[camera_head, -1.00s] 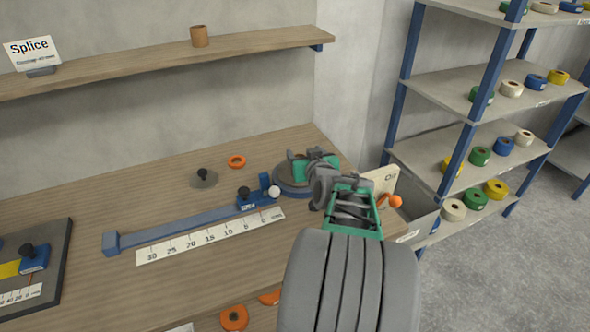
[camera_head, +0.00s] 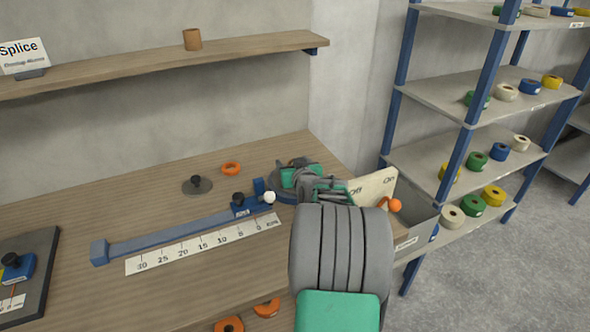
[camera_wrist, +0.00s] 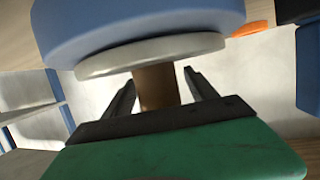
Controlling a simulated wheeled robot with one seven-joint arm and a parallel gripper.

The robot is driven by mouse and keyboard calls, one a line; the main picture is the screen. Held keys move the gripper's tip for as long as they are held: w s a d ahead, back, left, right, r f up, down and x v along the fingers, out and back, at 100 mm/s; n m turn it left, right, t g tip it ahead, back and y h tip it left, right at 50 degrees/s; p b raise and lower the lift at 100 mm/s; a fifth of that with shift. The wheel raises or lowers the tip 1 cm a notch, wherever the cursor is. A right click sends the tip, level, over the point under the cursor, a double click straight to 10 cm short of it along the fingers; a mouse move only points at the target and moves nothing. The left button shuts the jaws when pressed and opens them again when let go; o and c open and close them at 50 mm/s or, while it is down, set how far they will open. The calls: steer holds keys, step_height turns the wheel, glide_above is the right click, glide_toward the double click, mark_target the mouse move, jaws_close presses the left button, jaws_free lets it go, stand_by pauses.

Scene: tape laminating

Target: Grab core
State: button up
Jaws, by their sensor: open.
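A brown cylindrical core (camera_wrist: 156,87) stands against a grey disc (camera_wrist: 150,56) on a blue round base (camera_wrist: 140,22) in the wrist view, which looks upside down. My gripper (camera_wrist: 155,85) is open, with one dark finger on each side of the core. Gaps show between the fingers and the core. In the head view my gripper (camera_head: 297,172) is over the blue base (camera_head: 284,197) at the table's back right, and it hides the core there. Another brown core (camera_head: 192,40) stands on the wall shelf.
A blue bar with a clamp (camera_head: 170,236) and a white ruler (camera_head: 205,243) lie left of my gripper. An orange ring (camera_head: 231,168) and a grey disc with a knob (camera_head: 197,185) are behind them.

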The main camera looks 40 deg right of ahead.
steer(key=shift+c, duration=0.2)
steer(key=c, duration=1.4)
steer(key=shift+r, duration=0.15)
